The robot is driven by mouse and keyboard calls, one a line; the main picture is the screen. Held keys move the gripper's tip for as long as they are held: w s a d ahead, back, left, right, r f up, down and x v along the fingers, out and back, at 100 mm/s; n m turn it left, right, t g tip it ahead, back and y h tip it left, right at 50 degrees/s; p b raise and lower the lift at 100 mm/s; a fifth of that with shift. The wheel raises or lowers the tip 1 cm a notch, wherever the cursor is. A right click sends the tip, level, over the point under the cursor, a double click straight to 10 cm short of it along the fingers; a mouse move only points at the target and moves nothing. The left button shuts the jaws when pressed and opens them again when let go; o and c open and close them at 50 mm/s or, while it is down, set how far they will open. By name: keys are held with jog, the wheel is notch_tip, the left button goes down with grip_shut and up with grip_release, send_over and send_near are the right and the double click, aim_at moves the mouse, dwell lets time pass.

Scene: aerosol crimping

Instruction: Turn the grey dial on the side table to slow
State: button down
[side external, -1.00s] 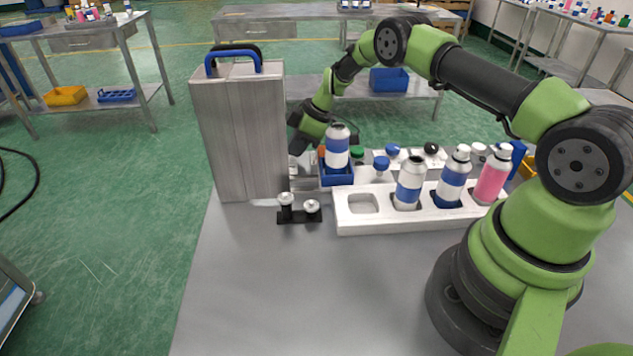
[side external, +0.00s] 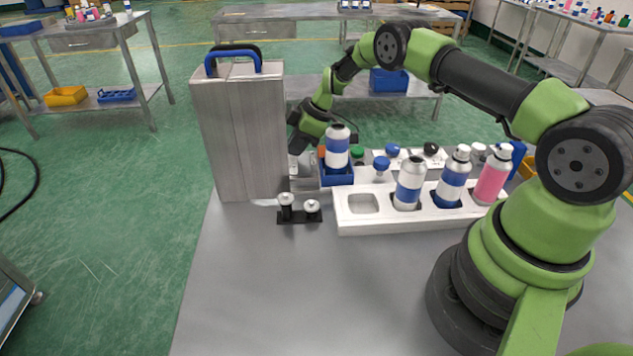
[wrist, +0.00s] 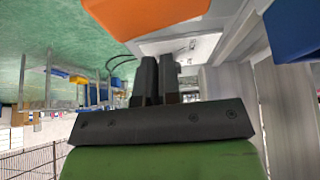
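I cannot make out a grey dial or a side table carrying one in either view. My gripper (wrist: 160,70) shows black fingers close together in the wrist view, with nothing visible between them. An orange thing (wrist: 145,14) lies beyond the fingers at the top of the wrist view. A blue thing (wrist: 294,28) is at its upper right corner.
A white tray (side external: 355,222) holds two blue-banded cans and a pink one. A blue-banded can (side external: 337,148) stands in a blue holder (side external: 336,178) near my wrist. A black stand (side external: 300,217) with two silver-topped posts sits in front. The table's front (side external: 290,290) is clear.

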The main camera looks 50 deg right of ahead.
jog(key=shift+s+a+f, duration=0.15)
jog(key=shift+f, duration=0.1)
jog(key=shift+s+d, duration=0.25)
jog(key=shift+d, duration=0.05)
jog(key=shift+r, duration=0.3)
jog(key=shift+d+r, duration=0.1)
jog(key=shift+r, duration=2.75)
jog(key=shift+w, duration=0.1)
notch_tip(320, 180, up, 6)
jog(key=shift+w+a+f, duration=0.1)
jog(key=shift+a+f, duration=0.05)
jog(key=shift+f, duration=1.85)
jog(key=shift+s+a+f, duration=0.1)
jog(key=shift+a+f, duration=0.05)
jog(key=shift+f, duration=1.85)
jog(key=shift+w+a+f, duration=0.1)
jog(key=shift+a+f, duration=0.05)
jog(key=shift+f, duration=1.85)
